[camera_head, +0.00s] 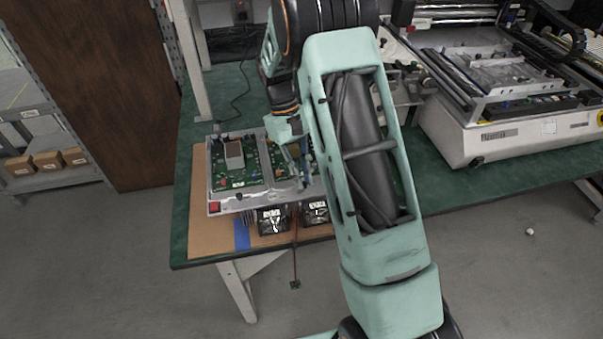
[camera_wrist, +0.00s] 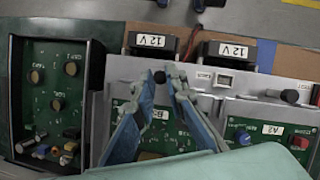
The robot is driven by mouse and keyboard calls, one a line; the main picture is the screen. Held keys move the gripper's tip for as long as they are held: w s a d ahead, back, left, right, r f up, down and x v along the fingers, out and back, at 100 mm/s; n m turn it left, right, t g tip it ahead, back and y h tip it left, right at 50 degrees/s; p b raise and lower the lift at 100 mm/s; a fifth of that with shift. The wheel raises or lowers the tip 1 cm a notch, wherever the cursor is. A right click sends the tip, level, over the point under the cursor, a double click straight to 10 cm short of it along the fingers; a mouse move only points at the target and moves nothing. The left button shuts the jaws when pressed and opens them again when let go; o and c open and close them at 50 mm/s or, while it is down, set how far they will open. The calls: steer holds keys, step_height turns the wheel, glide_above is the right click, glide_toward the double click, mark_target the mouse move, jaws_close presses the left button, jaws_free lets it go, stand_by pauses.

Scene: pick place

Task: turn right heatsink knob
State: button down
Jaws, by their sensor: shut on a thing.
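My gripper (camera_wrist: 159,75) is shut on a small black knob (camera_wrist: 160,77) at the metal panel edge in the wrist view, with one blue finger on each side of it. The knob sits just below a black heatsink unit labelled 12 V (camera_wrist: 150,42). A second 12 V unit (camera_wrist: 232,50) stands to its right. Another black knob-like part (camera_wrist: 290,96) shows farther right on the panel. In the head view my gripper (camera_head: 303,180) reaches down onto the panel, and my arm hides part of it; the held knob cannot be made out there.
Green circuit boards (camera_head: 232,165) lie on the panel. A separate board with several round parts (camera_wrist: 57,90) is at the left in the wrist view. A loose cable (camera_head: 295,262) hangs off the table front. A large white machine (camera_head: 480,130) stands at the right.

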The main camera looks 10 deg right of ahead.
steer(key=m+y, duration=0.1)
steer(key=m, duration=0.3)
steer(key=shift+d, duration=0.15)
steer(key=m+y, duration=0.1)
steer(key=m, duration=0.2)
steer(key=shift+d+y+p, duration=0.15)
steer(key=shift+y+p, duration=0.2)
steer(key=shift+y, duration=0.05)
steer(key=m+y, duration=0.1)
steer(key=m, duration=0.2)
steer(key=m+t+y, duration=0.1)
steer(key=m, duration=0.3)
steer(key=shift+s+d, duration=0.1)
steer(key=shift+d, duration=0.1)
steer(key=m+t, duration=0.1)
steer(key=m, duration=0.1)
steer(key=m+t+y, duration=0.1)
steer(key=m, duration=0.2)
steer(key=shift+s, duration=0.15)
steer(key=m+t, duration=0.2)
steer(key=m, duration=0.4)
steer(key=shift+s, duration=0.15)
steer(key=shift+m, duration=0.3)
steer(key=c, duration=1.9)
jaws_free()
steer(key=shift+c, duration=0.2)
steer(key=shift+s, duration=0.1)
